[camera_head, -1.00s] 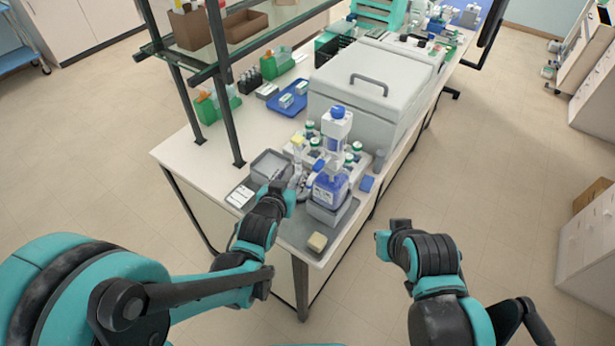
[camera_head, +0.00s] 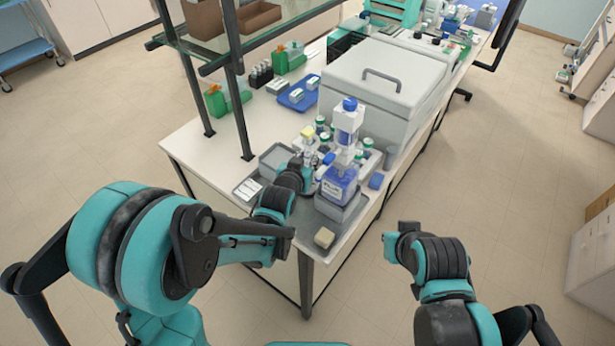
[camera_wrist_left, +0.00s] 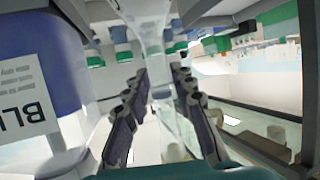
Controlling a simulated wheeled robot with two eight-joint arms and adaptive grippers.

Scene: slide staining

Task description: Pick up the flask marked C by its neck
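In the left wrist view, a clear glass neck (camera_wrist_left: 152,25) runs between the two dark fingers of my left gripper (camera_wrist_left: 160,85). The fingers stand apart, with gaps beside the glass. No letter C is readable, so I cannot confirm which flask it is. In the head view, my left gripper (camera_head: 308,160) is among the glassware just left of the blue-filled bottle (camera_head: 338,187); its fingers are small and partly hidden there. The right arm ends over the floor right of the bench, and its fingers do not show.
The blue bottle (camera_wrist_left: 40,60) stands close beside the left fingers. A large grey lidded box (camera_head: 385,95) stands behind. Shelf posts rise at left.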

